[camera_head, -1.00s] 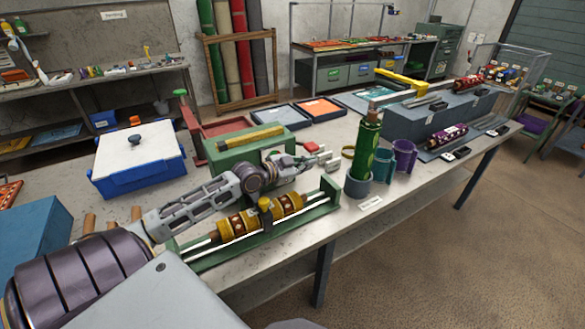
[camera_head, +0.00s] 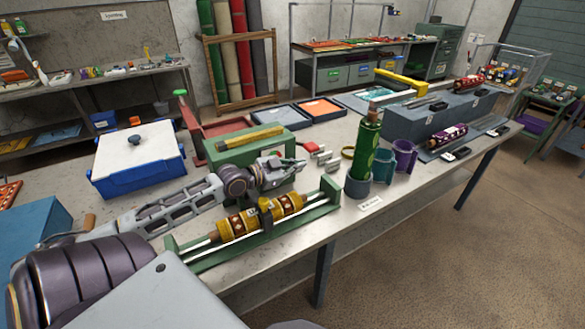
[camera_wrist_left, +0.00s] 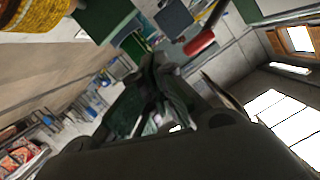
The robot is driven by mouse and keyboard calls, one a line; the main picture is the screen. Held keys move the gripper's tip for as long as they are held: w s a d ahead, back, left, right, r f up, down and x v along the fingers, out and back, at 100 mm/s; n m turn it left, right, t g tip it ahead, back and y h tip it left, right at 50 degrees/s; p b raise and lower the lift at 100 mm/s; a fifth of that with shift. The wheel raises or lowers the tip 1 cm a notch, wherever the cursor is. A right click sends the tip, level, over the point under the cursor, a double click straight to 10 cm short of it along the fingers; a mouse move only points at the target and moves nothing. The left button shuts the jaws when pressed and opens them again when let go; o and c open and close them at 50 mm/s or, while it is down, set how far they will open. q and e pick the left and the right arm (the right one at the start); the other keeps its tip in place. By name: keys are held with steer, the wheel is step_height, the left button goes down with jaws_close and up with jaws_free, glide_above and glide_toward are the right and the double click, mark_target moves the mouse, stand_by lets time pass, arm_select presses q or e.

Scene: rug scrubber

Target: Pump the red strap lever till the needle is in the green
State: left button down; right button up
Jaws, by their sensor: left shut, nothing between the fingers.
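A red lever end (camera_head: 310,146) sticks out at the right end of the green box-shaped machine (camera_head: 222,152) on the bench. A red handle with a dark shaft (camera_wrist_left: 200,43) also shows in the left wrist view, above the fingers. My left gripper (camera_head: 296,163) is shut and empty in front of the green machine, just left of and below the red end in the head view. It looks apart from it. In the left wrist view its dark fingers (camera_wrist_left: 160,75) meet. No gauge needle or green zone can be made out. My right gripper is out of view.
A yellow patterned roll (camera_head: 238,224) with a dark strap lies in a green cradle (camera_head: 330,193) under my left arm.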

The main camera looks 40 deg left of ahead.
arm_select(q)
steer(key=shift+v, duration=0.9)
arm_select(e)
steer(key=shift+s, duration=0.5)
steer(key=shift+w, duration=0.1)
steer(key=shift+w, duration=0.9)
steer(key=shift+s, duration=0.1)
